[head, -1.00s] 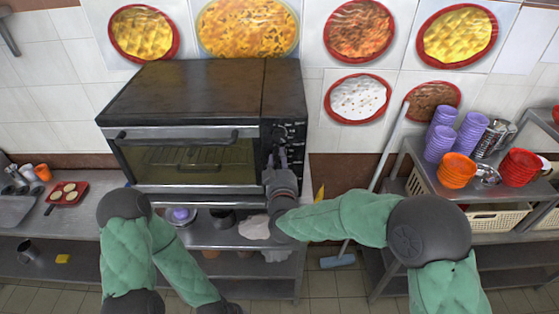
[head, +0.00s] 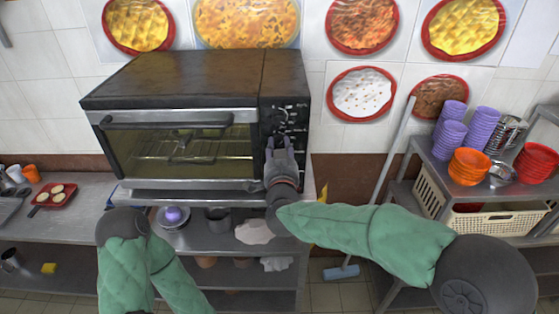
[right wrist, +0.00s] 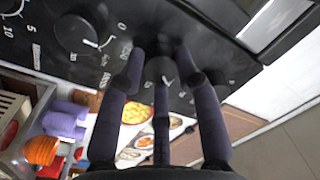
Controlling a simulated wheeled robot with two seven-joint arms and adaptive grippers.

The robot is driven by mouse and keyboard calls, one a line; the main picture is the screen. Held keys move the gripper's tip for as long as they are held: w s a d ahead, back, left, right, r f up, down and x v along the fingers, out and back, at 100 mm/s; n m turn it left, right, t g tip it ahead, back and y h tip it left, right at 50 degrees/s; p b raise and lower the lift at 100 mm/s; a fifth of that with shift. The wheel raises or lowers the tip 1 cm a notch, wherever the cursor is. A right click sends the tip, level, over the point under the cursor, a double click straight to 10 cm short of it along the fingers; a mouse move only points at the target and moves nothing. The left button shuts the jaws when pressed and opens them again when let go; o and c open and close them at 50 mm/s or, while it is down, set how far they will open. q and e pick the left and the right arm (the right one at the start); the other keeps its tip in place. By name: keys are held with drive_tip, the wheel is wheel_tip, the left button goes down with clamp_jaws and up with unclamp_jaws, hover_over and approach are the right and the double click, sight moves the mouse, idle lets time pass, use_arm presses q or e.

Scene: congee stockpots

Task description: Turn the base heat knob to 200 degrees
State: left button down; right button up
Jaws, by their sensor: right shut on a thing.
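The toaster oven (head: 190,85) stands on the steel table with its glass door shut. Its dark control panel (head: 297,112) is on the right side of the front. My right gripper (head: 277,143) is at the lower part of this panel, its fingers shut around a dark knob (right wrist: 160,68). In the right wrist view the fingers hide most of that knob and its scale. Another round knob (right wrist: 80,36) with a white pointer and a numbered scale is beside it, clear of the fingers. I cannot read the held knob's setting. My left gripper is outside the frame.
A lower shelf (head: 210,236) under the oven holds pots and a pale cloth. At right, a rack (head: 428,160) carries purple, orange and red bowls, with a cream basket (head: 500,222) below. A broom handle (head: 390,150) leans between oven and rack. A red tray (head: 50,203) lies at left.

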drive_tip(key=m+b, duration=0.3)
drive_tip(key=b, duration=0.1)
drive_tip(key=m+b, duration=0.8)
drive_tip(key=shift+a+f+h, duration=0.2)
drive_tip(key=shift+f+h, duration=0.1)
drive_tip(key=shift+f, duration=0.1)
drive_tip(key=m+b, duration=0.2)
drive_tip(key=m, duration=0.1)
drive_tip(key=shift+r+m, duration=0.1)
drive_tip(key=shift+m, duration=0.2)
drive_tip(key=shift+r+m+b, duration=0.1)
drive_tip(key=shift+m+b, duration=0.65)
drive_tip(key=shift+m, duration=0.15)
drive_tip(key=shift+r, duration=0.1)
drive_tip(key=o, duration=1.1)
drive_tip(key=shift+h, duration=0.3)
drive_tip(key=shift+o, duration=0.2)
drive_tip(key=s, duration=1.2)
drive_tip(key=shift+a+f, duration=0.15)
drive_tip(key=shift+f, duration=0.1)
